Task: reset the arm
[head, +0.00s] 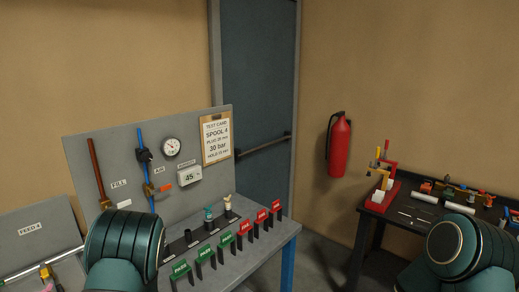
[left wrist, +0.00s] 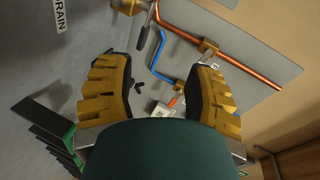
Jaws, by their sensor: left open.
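My left gripper (left wrist: 163,85) shows in the left wrist view with its two yellow-and-black fingers spread apart and nothing between them. Behind the gap are the grey panel, a blue pipe (left wrist: 162,62), a copper pipe (left wrist: 225,52) and a small white display box (left wrist: 161,108). In the head view my left arm (head: 125,245) shows only as dark green links at the lower left, and its gripper is not visible there. My right arm (head: 460,250) shows as green links at the lower right. My right gripper is in neither view.
A bench (head: 262,255) with a grey back panel (head: 120,155) carries a gauge (head: 171,147), a test card (head: 215,138) and a row of green and red label blocks. A darker table (head: 390,213) with tools stands at the right. A fire extinguisher (head: 339,147) hangs beside the door (head: 258,90).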

